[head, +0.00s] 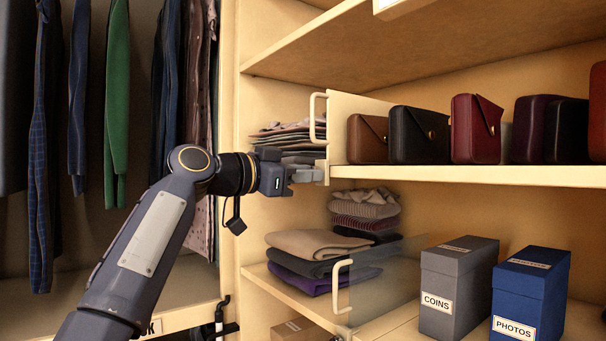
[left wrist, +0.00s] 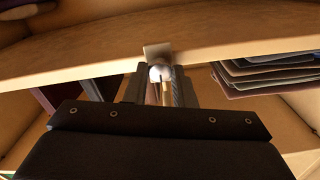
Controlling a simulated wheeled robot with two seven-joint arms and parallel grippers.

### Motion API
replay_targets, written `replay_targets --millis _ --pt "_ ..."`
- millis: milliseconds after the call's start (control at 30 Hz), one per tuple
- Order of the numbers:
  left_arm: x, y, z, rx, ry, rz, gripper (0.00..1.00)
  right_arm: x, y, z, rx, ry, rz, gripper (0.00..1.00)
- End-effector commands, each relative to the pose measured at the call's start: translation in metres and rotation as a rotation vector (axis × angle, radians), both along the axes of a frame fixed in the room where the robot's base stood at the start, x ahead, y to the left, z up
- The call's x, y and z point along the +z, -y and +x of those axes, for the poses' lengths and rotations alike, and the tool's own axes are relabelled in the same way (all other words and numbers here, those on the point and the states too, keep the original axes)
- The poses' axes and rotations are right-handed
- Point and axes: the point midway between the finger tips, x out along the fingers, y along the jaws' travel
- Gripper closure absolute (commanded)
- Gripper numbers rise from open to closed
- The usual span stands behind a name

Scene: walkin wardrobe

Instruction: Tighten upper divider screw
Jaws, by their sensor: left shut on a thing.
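The upper divider (head: 352,112) is a cream upright panel on the upper shelf, with a pale loop handle (head: 319,118) on its front edge. My left gripper (head: 312,174) reaches the shelf edge just below this divider. In the left wrist view, my left gripper (left wrist: 160,88) is shut on a rounded, pale metal screw (left wrist: 161,73), beneath a small plate (left wrist: 157,52) at the shelf edge. The fingers hide part of the screw, and its thread cannot be seen. My right gripper is in neither view.
Folded clothes (head: 290,140) lie left of the divider and several bags (head: 420,135) stand right of it. Below are a clear lower divider with a handle (head: 342,287), folded sweaters (head: 315,245), a grey COINS box (head: 457,290) and a blue PHOTOS box (head: 530,295). Garments (head: 115,100) hang left.

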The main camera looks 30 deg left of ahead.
Motion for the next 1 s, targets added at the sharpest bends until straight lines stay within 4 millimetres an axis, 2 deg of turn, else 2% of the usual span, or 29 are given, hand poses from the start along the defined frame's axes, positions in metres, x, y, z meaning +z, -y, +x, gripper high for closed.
replay_targets --millis 100,133,300,633,1000 --pt "-0.004 0.0 0.001 -0.002 -0.009 0.003 1.0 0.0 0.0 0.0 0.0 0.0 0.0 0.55" --pt "-0.004 0.0 0.001 -0.002 -0.009 0.003 0.76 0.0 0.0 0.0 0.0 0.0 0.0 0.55" --pt "-0.002 0.0 0.001 -0.001 -0.006 0.001 0.55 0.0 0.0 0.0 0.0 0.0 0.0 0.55" --pt "-0.001 -0.002 -0.004 0.001 -0.002 0.0 0.55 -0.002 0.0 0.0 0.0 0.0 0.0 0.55" --pt "-0.003 -0.025 -0.057 0.004 -0.002 0.001 0.55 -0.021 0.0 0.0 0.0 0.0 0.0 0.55"
